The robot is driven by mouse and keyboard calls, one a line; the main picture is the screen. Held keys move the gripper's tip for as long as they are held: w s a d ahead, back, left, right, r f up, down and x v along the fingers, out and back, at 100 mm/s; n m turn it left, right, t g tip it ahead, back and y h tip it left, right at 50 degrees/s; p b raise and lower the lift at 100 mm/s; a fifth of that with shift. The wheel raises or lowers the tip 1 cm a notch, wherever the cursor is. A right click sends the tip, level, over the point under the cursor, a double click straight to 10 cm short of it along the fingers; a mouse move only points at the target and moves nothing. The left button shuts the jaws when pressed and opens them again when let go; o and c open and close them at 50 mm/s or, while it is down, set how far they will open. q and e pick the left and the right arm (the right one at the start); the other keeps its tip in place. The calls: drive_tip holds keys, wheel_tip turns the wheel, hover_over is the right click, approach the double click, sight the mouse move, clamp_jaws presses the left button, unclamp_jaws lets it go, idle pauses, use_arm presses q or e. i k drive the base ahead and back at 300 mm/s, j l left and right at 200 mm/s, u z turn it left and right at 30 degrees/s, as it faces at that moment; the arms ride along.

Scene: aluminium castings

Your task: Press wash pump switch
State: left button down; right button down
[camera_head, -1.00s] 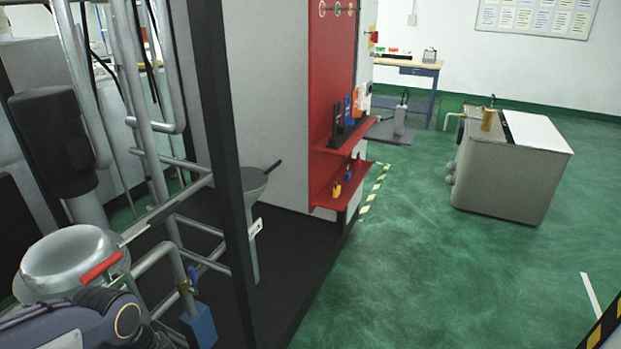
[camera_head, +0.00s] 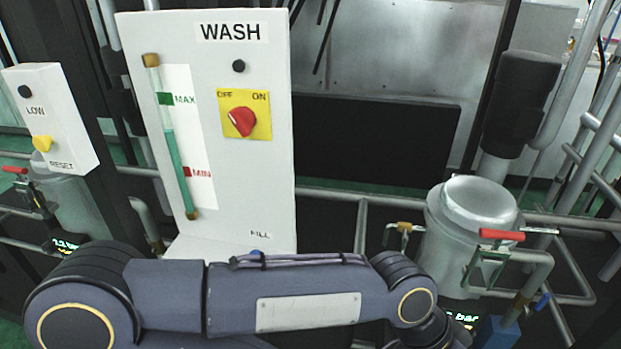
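A white panel marked WASH (camera_head: 270,190) stands upright in the middle left of the head view. On it is a red rotary switch (camera_head: 242,122) on a yellow plate (camera_head: 263,127) labelled OFF at left and ON at right. The knob's pale mark seems to lie on the left, OFF side, though it is small. A dark round indicator (camera_head: 238,66) sits above the switch. One of my arms crosses the bottom of the view, below the switch and apart from it. Neither gripper shows.
A sight tube (camera_head: 172,140) with MAX and MIN marks is left of the switch. A silver filter housing (camera_head: 475,230) with a red-handled valve (camera_head: 502,235) and pipes stands at right.

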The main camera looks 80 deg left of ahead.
sight(243, 118)
drive_tip(key=u, duration=3.15)
